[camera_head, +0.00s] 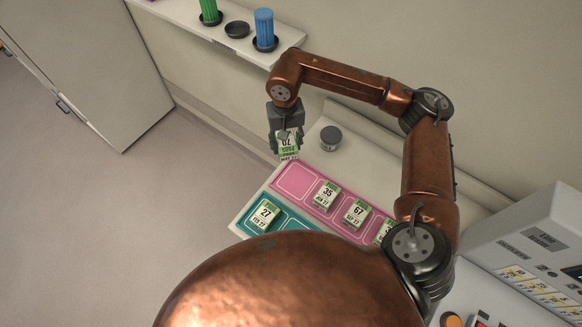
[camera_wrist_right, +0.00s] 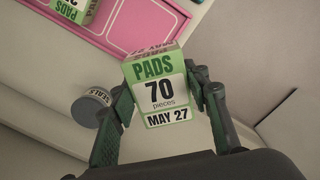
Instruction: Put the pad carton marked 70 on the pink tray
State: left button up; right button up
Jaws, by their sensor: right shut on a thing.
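The pad carton marked 70 (camera_wrist_right: 160,92) is green and white and reads MAY 27 in the right wrist view. My right gripper (camera_wrist_right: 160,100) is shut on it, one finger on each side. In the head view the carton (camera_head: 288,147) hangs below the right gripper (camera_head: 286,138), just beyond the far left end of the pink tray (camera_head: 315,213). The tray's leftmost compartment is empty. The cartons marked 35 (camera_head: 327,195) and 67 (camera_head: 356,213) stand in compartments to its right, with another partly hidden carton further right. My left gripper is out of view.
A teal tray (camera_head: 285,217) with a carton marked 27 (camera_head: 263,215) lies in front of the pink one. A grey round tub (camera_head: 331,138) stands behind the pink tray. A shelf (camera_head: 185,12) holds green and blue cylinders. A grey machine (camera_head: 530,250) stands at right.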

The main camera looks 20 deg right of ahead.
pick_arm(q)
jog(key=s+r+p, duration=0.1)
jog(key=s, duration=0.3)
pick_arm(e)
jog(key=s+a+m+p, duration=0.15)
jog(key=s+m, duration=0.55)
jog(key=m, duration=1)
jog(key=s+a+m+p, duration=0.1)
jog(key=s+a+m, duration=0.2)
jog(key=s+m, duration=0.85)
jog(key=m+p, duration=0.4)
jog(key=m, duration=1.3)
send_over(298, 180)
jog(key=f, duration=0.8)
jog(key=shift+s+a, duration=0.3)
jog(key=shift+w+d+f, duration=0.3)
jog(key=shift+w+f, duration=0.15)
jog(key=shift+f, duration=0.25)
notch_tip(298, 180, down, 3)
jog(key=shift+r+p, duration=0.1)
jog(key=shift+p, duration=0.45)
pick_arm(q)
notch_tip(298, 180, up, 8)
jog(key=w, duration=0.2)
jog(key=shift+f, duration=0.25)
